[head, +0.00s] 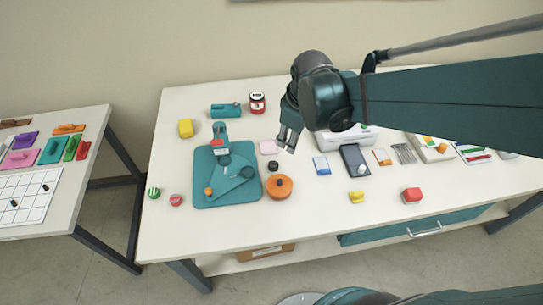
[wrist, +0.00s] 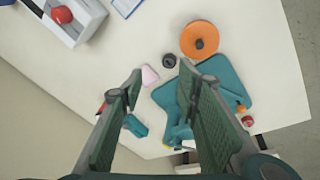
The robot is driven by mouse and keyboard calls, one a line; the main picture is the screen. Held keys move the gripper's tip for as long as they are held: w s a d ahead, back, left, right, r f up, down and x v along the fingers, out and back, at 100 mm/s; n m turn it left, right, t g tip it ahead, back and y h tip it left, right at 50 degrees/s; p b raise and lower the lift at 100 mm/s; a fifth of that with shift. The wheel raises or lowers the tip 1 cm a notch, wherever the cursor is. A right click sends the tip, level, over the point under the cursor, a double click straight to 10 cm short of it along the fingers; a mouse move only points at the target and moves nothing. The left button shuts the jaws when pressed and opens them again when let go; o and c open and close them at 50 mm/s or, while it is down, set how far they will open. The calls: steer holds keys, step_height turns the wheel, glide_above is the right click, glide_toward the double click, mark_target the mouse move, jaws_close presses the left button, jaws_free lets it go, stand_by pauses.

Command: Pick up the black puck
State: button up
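The black puck (head: 273,165) is a small dark disc on the white table, between the pink block and the orange disc in the head view. In the wrist view the puck (wrist: 169,61) shows as a dark round piece with a lighter centre, just beyond the gap between my fingertips. My gripper (head: 288,138) hangs above the table, up and slightly right of the puck in the head view. The wrist view shows my gripper (wrist: 162,72) open and empty, its two fingers well apart. Nothing hides the puck.
An orange disc (head: 279,187) with a dark knob and a teal board (head: 202,192) with an upright fixture stand close to the puck. A pink block (head: 269,147) lies beside it. A white machine (head: 345,138) and a dark tray (head: 354,160) are to the right.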

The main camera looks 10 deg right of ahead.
mark_target(274, 165)
steer(key=w+a+f+n+g, duration=0.1)
steer(key=w+f+n, duration=0.1)
steer(key=f, duration=0.2)
steer(key=w+a+f+n+g, duration=0.1)
steer(key=w+a+f+n, duration=0.1)
steer(key=f, duration=0.2)
steer(key=w+a+f+n, duration=0.1)
steer(key=a+f+n, duration=0.1)
steer(key=f, duration=0.2)
steer(key=shift+w+g+p, duration=0.4)
steer(key=shift+f, duration=1.3)
steer(key=shift+f, duration=0.15)
steer(key=shift+d+f+b, duration=0.15)
steer(key=shift+f+b, duration=0.4)
steer(key=shift+f, duration=1.9)
steer(key=c, duration=0.7)
